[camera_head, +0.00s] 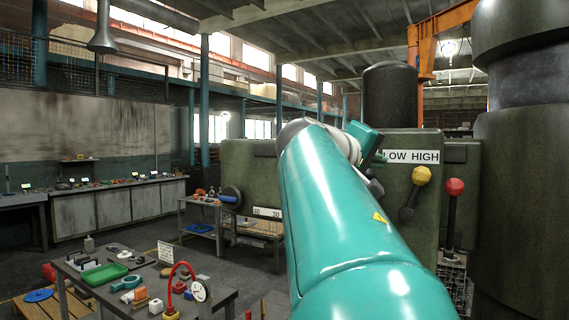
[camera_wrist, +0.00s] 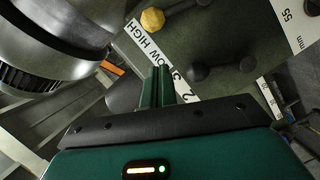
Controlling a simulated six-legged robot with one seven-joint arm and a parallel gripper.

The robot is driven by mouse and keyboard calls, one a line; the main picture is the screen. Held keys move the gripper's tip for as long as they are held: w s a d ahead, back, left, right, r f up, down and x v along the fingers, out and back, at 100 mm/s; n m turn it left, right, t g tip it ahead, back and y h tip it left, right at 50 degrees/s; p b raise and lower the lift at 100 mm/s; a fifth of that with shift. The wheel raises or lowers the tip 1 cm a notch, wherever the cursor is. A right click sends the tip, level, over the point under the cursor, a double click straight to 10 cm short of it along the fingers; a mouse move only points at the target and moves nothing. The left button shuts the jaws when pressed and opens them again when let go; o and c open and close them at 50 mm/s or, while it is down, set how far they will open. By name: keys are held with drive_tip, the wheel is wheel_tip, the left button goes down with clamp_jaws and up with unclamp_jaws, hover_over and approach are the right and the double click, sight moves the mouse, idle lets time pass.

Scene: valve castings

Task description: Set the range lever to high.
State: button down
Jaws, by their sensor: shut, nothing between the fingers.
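A lever with a yellow knob (camera_head: 421,175) is on the green machine face, under a white plate (camera_head: 411,157) lettered LOW HIGH. It leans right, its knob below the word HIGH. The yellow knob (camera_wrist: 152,19) is at the top of the wrist view, beside the lettered plate (camera_wrist: 143,45). My gripper (camera_head: 380,159) is left of that lever in the head view, near the plate's left end. In the wrist view its two green fingers (camera_wrist: 157,72) are together and empty, apart from the yellow knob. The finger tips overlap the plate in view, and contact cannot be told.
A red-knobbed lever (camera_head: 455,187) stands to the right. A dark lever (camera_wrist: 220,70) is right of my fingers in the wrist view. A large dark column (camera_head: 525,180) bounds the right side. A workbench (camera_head: 225,298) with small parts is at lower left.

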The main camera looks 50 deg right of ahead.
drive_tip(key=a, duration=0.4)
drive_tip(key=shift+w+a+r, duration=0.2)
drive_tip(key=shift+w, duration=0.1)
drive_tip(key=shift+w, duration=0.1)
drive_tip(key=w+a+f+n+t+y, duration=0.2)
drive_tip(key=w+a+f+t+y, duration=0.3)
drive_tip(key=a+f, duration=0.6)
drive_tip(key=w+a+f+n+t+y, duration=0.3)
drive_tip(key=w+a+f, duration=0.4)
drive_tip(key=f, duration=0.7)
drive_tip(key=s+a+f+y, duration=0.2)
drive_tip(key=a+f+y, duration=0.2)
drive_tip(key=a+f, duration=0.5)
drive_tip(key=s+a+f+n+y, duration=0.1)
drive_tip(key=a+f+y, duration=0.3)
drive_tip(key=a+f, duration=0.4)
drive_tip(key=s+a, duration=0.1)
drive_tip(key=a, duration=0.2)
drive_tip(key=shift+s+a+f+n, duration=0.3)
drive_tip(key=shift+s+a+f, duration=0.1)
